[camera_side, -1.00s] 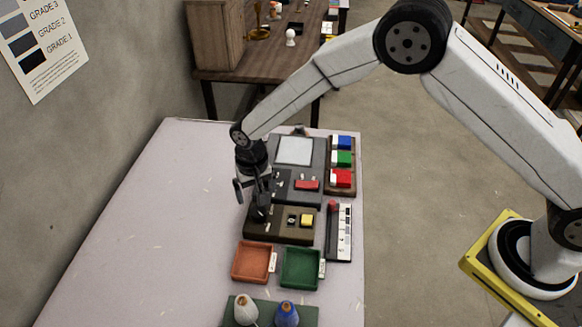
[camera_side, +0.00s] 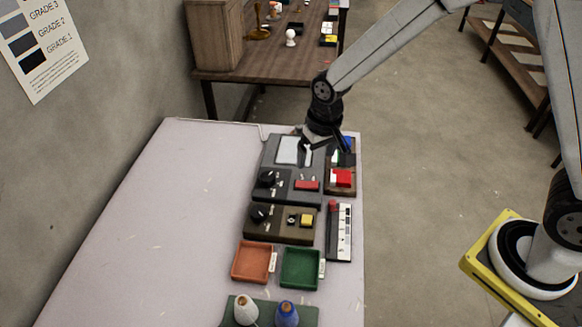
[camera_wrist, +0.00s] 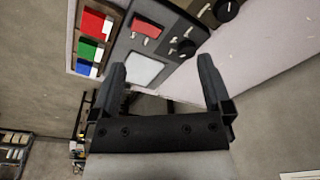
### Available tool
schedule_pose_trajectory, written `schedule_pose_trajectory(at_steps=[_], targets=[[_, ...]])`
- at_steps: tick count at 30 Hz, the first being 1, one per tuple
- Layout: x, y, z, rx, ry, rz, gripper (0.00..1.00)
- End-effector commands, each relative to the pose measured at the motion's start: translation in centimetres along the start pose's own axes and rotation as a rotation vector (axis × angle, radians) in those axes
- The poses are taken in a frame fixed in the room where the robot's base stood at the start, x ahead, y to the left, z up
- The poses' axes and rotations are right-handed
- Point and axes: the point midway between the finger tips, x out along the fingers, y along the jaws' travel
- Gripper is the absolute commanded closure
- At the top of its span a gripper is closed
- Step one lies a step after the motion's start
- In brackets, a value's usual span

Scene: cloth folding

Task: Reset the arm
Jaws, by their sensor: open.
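My gripper (camera_side: 326,146) is above the far right part of the pale table (camera_side: 150,230) in the side view, over the grey panel and the block tray. In the wrist view my gripper (camera_wrist: 160,80) shows two dark fingers spread wide with nothing between them. The arm partly hides the blue and green blocks in the side view. The grey panel (camera_side: 275,183) has a pale screen (camera_side: 287,150), a black knob (camera_side: 266,178) and a red button (camera_side: 307,185).
A brown panel (camera_side: 288,232) has a black knob and a yellow button. Near it are a labelled strip (camera_side: 345,235), an orange tray (camera_side: 236,262), a green tray (camera_side: 286,270) and two cone-shaped spools. Red, green and blue blocks (camera_wrist: 90,47) sit in a tray. The table's left side is clear.

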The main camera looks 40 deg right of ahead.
Motion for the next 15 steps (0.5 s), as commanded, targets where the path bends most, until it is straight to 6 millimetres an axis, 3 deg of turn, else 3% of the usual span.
schedule_pose_trajectory(at_steps=[6, 15], targets=[[-2.8, 4.3, 3.4, -0.032, 0.044, -0.001, 0.00], [-5.0, 8.8, 8.9, -0.084, 0.100, 0.009, 0.00]])
